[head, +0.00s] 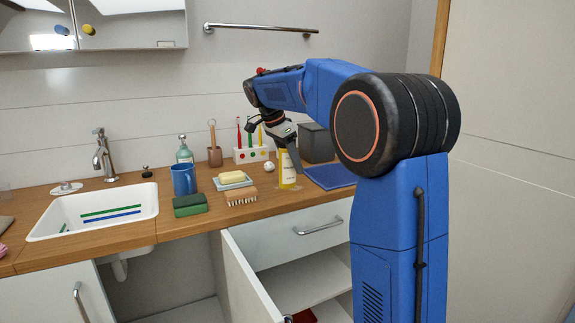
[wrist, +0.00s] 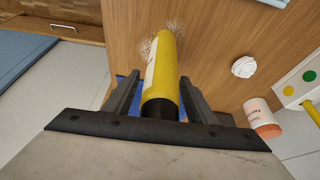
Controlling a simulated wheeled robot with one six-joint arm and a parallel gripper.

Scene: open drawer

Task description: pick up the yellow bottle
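The yellow bottle (head: 288,170) stands upright on the wooden counter, with a pale label on its side. In the wrist view the bottle (wrist: 166,65) shows its dark cap towards my gripper. My gripper (wrist: 160,76) is open, with one dark finger on each side of the bottle's upper part. Narrow gaps show between the fingers and the bottle near its cap. In the head view my gripper (head: 290,150) reaches down over the bottle and hides part of its top.
A blue mat (head: 330,177) lies right of the bottle, with a dark grey box (head: 317,143) behind. A small white round object (head: 269,167), a brush (head: 242,197) and a soap dish (head: 232,181) are to the left. A toothbrush holder (head: 250,154) stands behind. A drawer (head: 300,240) is below.

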